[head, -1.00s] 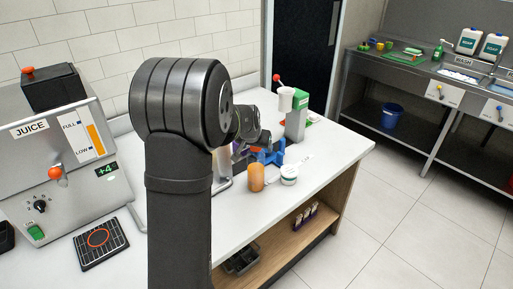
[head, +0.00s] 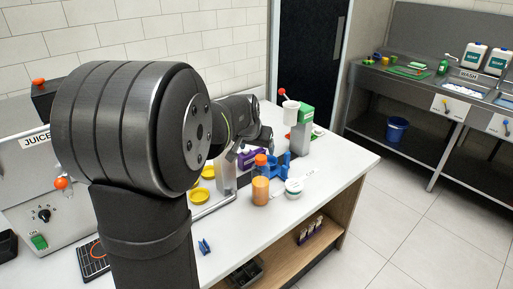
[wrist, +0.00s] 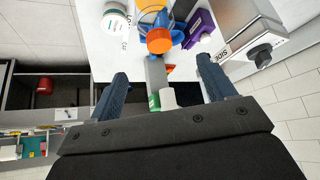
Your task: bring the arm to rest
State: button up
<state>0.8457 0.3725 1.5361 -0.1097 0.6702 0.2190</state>
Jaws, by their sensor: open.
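My gripper (wrist: 162,68) is open in the wrist view, its two blue fingers spread with nothing held between them. It hangs over the counter (head: 325,185). In the head view, my arm reaches across the counter toward its far end, and the fingers are hard to make out. An orange-filled bottle (head: 260,191) with an orange cap (wrist: 160,40) stands below and beyond the fingers. A white tub (head: 295,187) and a blue stand (head: 279,168) are beside it.
A purple box (wrist: 198,28), yellow dishes (head: 200,195) and a small blue piece (head: 205,246) are on the counter. The juice machine (head: 35,205) is at left. The floor at right is clear.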

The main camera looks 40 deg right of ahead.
aim_at(261, 155)
jog(key=shift+f, duration=0.1)
jog(key=x, duration=1.2)
jog(key=shift+f, duration=0.1)
notch_tip(261, 155, up, 2)
jog(key=shift+r, duration=0.65)
